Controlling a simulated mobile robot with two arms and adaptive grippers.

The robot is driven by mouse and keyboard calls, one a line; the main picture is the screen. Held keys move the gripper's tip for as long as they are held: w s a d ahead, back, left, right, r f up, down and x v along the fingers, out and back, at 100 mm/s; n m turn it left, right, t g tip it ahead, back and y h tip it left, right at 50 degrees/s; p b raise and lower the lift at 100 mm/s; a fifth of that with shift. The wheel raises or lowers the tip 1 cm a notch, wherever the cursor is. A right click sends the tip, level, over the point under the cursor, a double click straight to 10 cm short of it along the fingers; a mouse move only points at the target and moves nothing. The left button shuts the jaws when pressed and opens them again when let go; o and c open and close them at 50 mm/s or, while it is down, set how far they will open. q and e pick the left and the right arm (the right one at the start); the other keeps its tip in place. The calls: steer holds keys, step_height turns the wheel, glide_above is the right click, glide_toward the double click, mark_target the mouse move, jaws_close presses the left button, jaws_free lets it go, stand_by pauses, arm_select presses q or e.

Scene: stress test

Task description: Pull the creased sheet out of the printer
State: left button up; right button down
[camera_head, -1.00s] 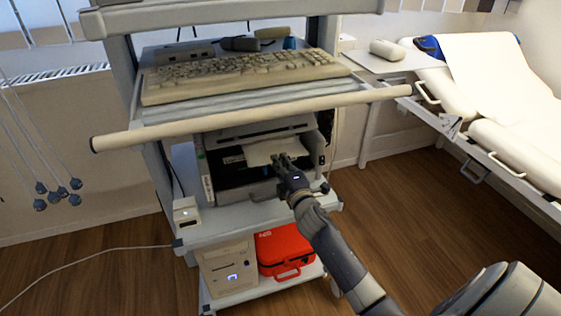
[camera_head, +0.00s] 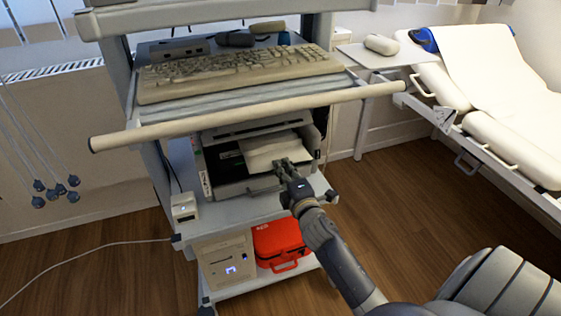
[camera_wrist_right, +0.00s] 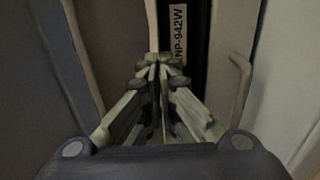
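The pale sheet (camera_head: 262,149) sticks out from the dark opening of the printer (camera_head: 232,188) on the middle shelf. Its inner part is hidden inside the printer, and its creases are too small to make out. My right gripper (camera_head: 281,163) is at the sheet's front edge, with its fingers closed on it. In the right wrist view my right gripper (camera_wrist_right: 160,62) has its fingertips together, in front of the printer's label (camera_wrist_right: 178,35); the sheet is hard to make out there. My left gripper is not in view.
A cart handle bar (camera_head: 250,114) and keyboard (camera_head: 235,73) are above the printer. A small white box (camera_head: 184,207) stands left of it. A red case (camera_head: 279,240) and a beige unit (camera_head: 227,261) are below. A bed (camera_head: 490,95) is at right. Floor between is clear.

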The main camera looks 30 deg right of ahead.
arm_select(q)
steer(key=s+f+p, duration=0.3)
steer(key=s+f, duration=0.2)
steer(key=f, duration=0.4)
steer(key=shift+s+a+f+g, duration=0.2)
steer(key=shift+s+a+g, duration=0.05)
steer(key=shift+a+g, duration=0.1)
arm_select(e)
steer(key=r+v, duration=0.3)
steer(key=v, duration=1.4)
steer(key=shift+s+a, duration=0.15)
steer(key=shift+s, duration=0.2)
steer(key=shift+r, duration=0.15)
